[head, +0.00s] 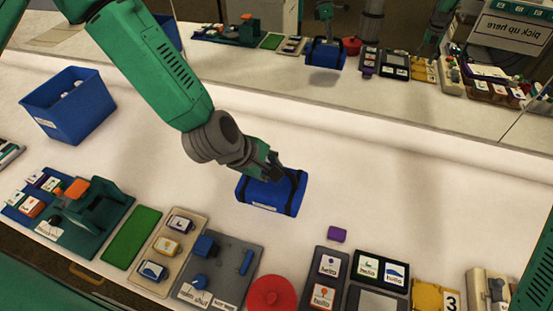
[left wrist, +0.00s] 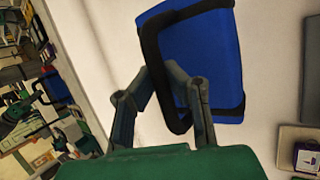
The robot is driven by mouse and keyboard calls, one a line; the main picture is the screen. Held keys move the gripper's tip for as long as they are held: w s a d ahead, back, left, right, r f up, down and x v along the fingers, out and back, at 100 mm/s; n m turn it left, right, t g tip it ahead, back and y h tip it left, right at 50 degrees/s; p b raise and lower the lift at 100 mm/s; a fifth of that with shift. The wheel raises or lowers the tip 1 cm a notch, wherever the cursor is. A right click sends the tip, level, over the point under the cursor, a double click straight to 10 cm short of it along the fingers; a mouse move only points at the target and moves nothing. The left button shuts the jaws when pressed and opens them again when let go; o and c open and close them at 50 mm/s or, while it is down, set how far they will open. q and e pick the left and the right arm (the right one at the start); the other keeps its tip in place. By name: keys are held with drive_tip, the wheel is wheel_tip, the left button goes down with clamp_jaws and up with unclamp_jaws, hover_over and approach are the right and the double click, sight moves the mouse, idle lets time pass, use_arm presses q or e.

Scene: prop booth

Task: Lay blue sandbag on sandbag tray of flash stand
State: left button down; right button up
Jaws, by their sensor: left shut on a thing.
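The blue sandbag (head: 262,195) with black straps is in the middle of the white table in the head view. My left gripper (head: 279,172) is shut on its black strap from above. In the left wrist view the two fingers (left wrist: 160,72) meet the strap at the near side of the sandbag (left wrist: 205,55). The sandbag's reflection shows a shadow beneath it, so it seems to hang a little above the table. I cannot make out a flash stand or its sandbag tray for certain. My right gripper is not in view.
A blue bin (head: 68,112) stands at the left. Along the front edge lie a green mat (head: 132,238), a grey board with blue parts (head: 222,265), a red disc (head: 272,295) and several labelled panels. A small purple block (head: 337,234) lies right of the sandbag. A mirror runs behind.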

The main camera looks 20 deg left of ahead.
sight(269, 181)
use_arm(q)
drive_tip(key=shift+w+f, duration=0.15)
drive_tip(key=shift+f, duration=0.25)
drive_tip(key=f, duration=0.2)
drive_tip(key=a+f, duration=0.1)
drive_tip(key=f, duration=0.1)
drive_tip(key=shift+f, duration=0.25)
drive_tip(key=shift+d, duration=0.4)
drive_tip(key=c, duration=1.7)
unclamp_jaws()
drive_tip(key=shift+f, duration=0.15)
drive_tip(key=shift+a, duration=0.2)
drive_tip(key=shift+a, duration=0.15)
